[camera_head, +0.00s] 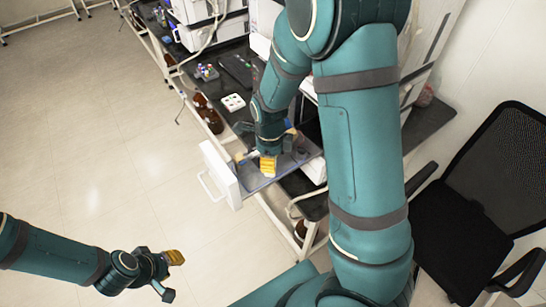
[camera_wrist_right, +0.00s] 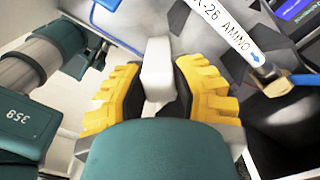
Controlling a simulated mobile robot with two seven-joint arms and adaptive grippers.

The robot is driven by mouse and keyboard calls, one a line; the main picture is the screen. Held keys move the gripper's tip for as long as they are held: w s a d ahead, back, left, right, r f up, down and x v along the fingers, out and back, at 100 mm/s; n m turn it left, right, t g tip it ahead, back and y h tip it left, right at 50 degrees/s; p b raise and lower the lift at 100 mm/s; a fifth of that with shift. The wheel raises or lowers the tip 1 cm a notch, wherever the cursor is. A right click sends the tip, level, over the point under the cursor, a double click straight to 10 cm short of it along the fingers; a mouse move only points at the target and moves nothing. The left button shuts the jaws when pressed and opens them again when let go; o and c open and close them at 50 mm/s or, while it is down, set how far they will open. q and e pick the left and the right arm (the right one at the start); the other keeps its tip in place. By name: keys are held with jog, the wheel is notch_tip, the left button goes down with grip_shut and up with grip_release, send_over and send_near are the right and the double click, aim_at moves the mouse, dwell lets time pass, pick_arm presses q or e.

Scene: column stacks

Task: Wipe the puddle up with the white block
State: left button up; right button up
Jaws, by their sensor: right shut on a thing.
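In the right wrist view, the white block (camera_wrist_right: 157,68) stands between the yellow-padded fingers of my right gripper (camera_wrist_right: 158,95), which is shut on it. In the head view, my right gripper (camera_head: 268,164) reaches down into the open drawer (camera_head: 222,172), its yellow pad near the drawer floor. The block is mostly hidden there. I cannot make out the puddle in either view. My left gripper (camera_head: 174,274) is open and empty, out over the floor at lower left, well away from the drawer.
The drawer sticks out from a black-topped bench (camera_head: 232,62). A white tray (camera_head: 233,102) and a rack of small vials (camera_head: 206,72) are on the bench. A labelled item (camera_wrist_right: 225,40) is close beside the right gripper. A black chair (camera_head: 460,220) stands at right. The left floor is clear.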

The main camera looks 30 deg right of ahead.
jog(key=shift+s+a, duration=0.1)
jog(key=shift+a, duration=0.9)
jog(key=shift+d, duration=1.1)
jog(key=shift+w+d, duration=0.2)
jog(key=shift+d, duration=0.95)
jog(key=shift+r, duration=0.1)
jog(key=shift+r, duration=4.5)
